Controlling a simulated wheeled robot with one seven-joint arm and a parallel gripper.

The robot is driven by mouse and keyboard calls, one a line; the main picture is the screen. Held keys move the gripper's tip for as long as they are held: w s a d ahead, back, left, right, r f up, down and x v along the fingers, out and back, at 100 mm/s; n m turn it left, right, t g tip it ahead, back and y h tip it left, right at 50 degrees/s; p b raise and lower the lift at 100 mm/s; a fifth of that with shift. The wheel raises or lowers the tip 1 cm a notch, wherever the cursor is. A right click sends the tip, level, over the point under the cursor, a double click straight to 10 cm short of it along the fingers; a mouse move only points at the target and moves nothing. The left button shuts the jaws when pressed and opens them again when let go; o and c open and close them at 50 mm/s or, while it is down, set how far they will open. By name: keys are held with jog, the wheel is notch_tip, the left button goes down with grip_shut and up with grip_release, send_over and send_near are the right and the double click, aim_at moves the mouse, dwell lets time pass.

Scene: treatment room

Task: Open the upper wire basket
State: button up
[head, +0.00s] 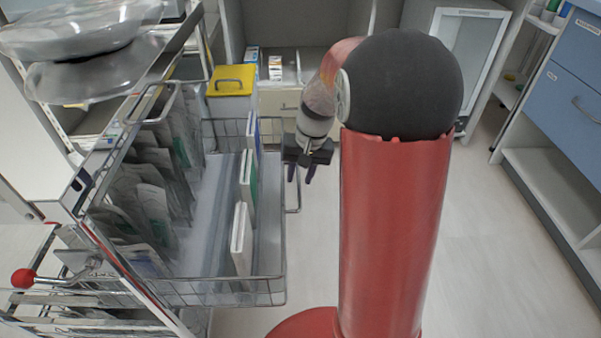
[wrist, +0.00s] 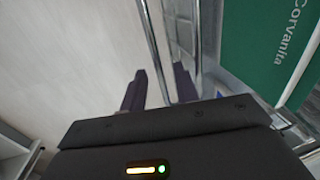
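The upper wire basket (head: 262,292) is pulled out of the cart on the left in the head view. It holds white boxes with coloured edges and several clear packs. Its thin metal handle (head: 299,198) sticks out on the right side. My gripper (head: 300,174) points down at this handle, with its two dark fingers apart. In the wrist view, the handle bar (wrist: 155,45) runs down between the fingers (wrist: 159,88). A gap shows beside the bar, so the gripper looks open around it. The exact contact is hard to tell.
The metal cart frame (head: 75,205) has a red-knobbed lever (head: 22,278) at lower left. A yellow-lidded bin (head: 231,82) stands behind the basket. A blue-drawer cabinet (head: 570,90) is at right. The floor (head: 480,230) between is clear. A green box (wrist: 265,50) shows in the wrist view.

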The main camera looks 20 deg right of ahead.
notch_tip(320, 180, up, 8)
jog(key=d, duration=0.1)
jog(key=shift+s+d+f+p, duration=0.15)
jog(key=shift+s+d+p, duration=0.05)
jog(key=shift+s+p, duration=0.1)
dwell(0.4)
